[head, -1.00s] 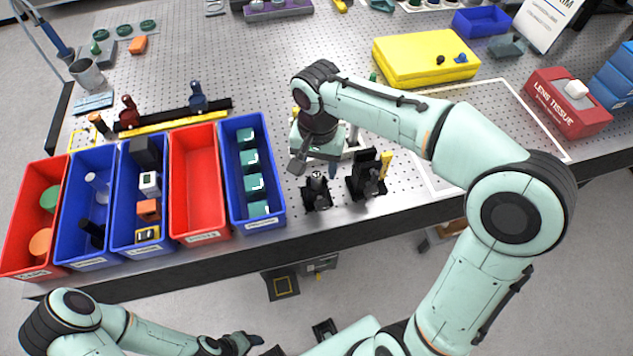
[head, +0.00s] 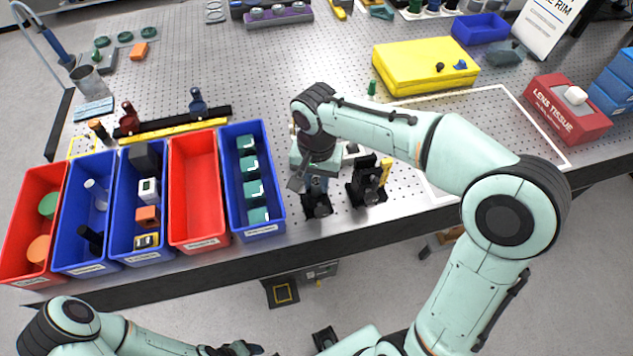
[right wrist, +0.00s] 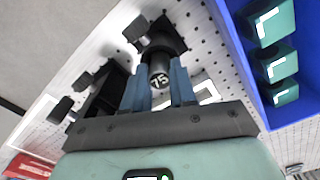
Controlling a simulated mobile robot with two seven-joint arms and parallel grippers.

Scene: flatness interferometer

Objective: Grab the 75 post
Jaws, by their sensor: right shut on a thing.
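The 75 post (right wrist: 160,72) is a short black cylinder with a white "75" on its end cap. In the right wrist view it stands in a black holder (right wrist: 155,35) on the perforated table. My right gripper (right wrist: 160,88) has its two blue fingers shut on the post, one on each side. In the head view the right gripper (head: 316,183) is at the table's front edge, largely covering the post; the dark holder (head: 318,207) shows below it. My left gripper (head: 243,349) is low at the bottom edge, away from the table; its fingers are not clear.
A second black mount (head: 367,185) with a yellow piece stands just right of the post. A blue bin (head: 275,218) with teal blocks is close on the left, beside an empty red bin (head: 198,190). A yellow case (head: 425,62) lies behind.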

